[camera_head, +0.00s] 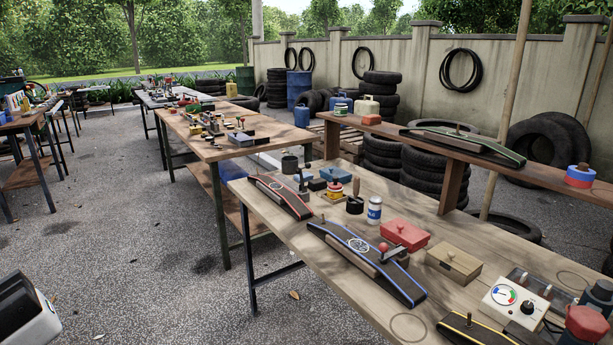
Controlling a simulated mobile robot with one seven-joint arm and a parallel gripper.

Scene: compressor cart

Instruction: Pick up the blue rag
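I cannot pick out a blue rag with certainty. A small flat blue thing (336,174) lies toward the far end of the near wooden table (290,228), with a smaller blue piece (303,178) to its left. Both are too small to tell whether they are cloth or boxes. A white and dark part of my own body shows at the lower left edge, well left of the table. No gripper fingers show.
Arched boards (366,262), a red box (405,234), a wooden box (453,262), a spray can (374,210) and a gauge box (514,302) crowd the near table. A raised shelf (455,152) runs behind. Open gravel (130,250) lies left.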

